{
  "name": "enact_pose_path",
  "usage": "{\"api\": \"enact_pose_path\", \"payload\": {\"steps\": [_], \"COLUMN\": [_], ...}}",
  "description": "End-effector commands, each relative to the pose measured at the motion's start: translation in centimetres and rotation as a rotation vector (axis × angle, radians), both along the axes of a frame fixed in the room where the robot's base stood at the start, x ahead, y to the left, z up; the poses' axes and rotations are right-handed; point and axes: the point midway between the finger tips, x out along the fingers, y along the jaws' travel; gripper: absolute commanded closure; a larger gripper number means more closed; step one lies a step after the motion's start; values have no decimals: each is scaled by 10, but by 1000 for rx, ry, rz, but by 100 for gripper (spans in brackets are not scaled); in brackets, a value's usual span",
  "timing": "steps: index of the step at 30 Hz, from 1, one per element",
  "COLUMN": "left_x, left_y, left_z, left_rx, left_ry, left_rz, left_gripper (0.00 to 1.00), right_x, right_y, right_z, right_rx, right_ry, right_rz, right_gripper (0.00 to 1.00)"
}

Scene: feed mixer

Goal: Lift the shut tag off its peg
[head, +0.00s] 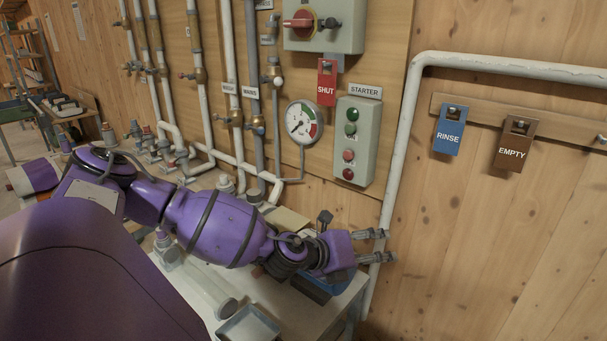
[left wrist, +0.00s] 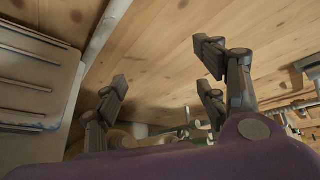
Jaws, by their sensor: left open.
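The red SHUT tag (head: 326,84) hangs on its peg on the wooden panel, below the grey switch box with the red rotary handle. My left gripper (head: 385,246) is low and to the right of the tag, in front of the wooden wall beside the white pipe. It is open and empty, well apart from the tag. In the left wrist view the open fingers (left wrist: 160,92) point at bare wood, and no tag shows there. My right gripper is not in view.
A starter box (head: 355,141) and a gauge (head: 303,122) are below the tag. The blue RINSE tag (head: 449,131) and brown EMPTY tag (head: 516,143) hang on a rail at the right. A white pipe (head: 398,165) runs between. A bench (head: 337,300) is below my arm.

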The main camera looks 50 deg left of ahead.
Motion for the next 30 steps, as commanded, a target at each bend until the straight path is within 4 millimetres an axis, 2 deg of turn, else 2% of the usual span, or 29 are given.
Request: {"api": "enact_pose_path", "payload": {"steps": [1, 5, 6, 9, 12, 15, 18, 22, 26, 30], "left_x": [13, 29, 30, 25, 12, -4, -16, -23, -12, 10], "left_y": [24, 77, 93, 131, 163, 186, 201, 210, 212, 215], "left_z": [36, 122, 149, 213, 268, 309, 335, 349, 351, 351], "left_rx": [114, 362, 434, 591, 720, 811, 869, 902, 907, 903], "left_ry": [-60, -187, -223, -300, -360, -403, -427, -441, -444, -444], "left_rz": [-14, -21, -14, 16, 55, 94, 123, 141, 141, 143], "left_gripper": [34, 34, 34, 34, 34, 34, 34, 34, 34, 34], "right_x": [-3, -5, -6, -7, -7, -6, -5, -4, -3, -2], "right_y": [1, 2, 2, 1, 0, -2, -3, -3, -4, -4], "right_z": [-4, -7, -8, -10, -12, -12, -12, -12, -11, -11], "right_rx": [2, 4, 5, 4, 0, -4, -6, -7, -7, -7], "right_ry": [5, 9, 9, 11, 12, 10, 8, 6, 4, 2], "right_rz": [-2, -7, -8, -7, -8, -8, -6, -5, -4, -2], "right_gripper": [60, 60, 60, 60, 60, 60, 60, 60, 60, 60]}}
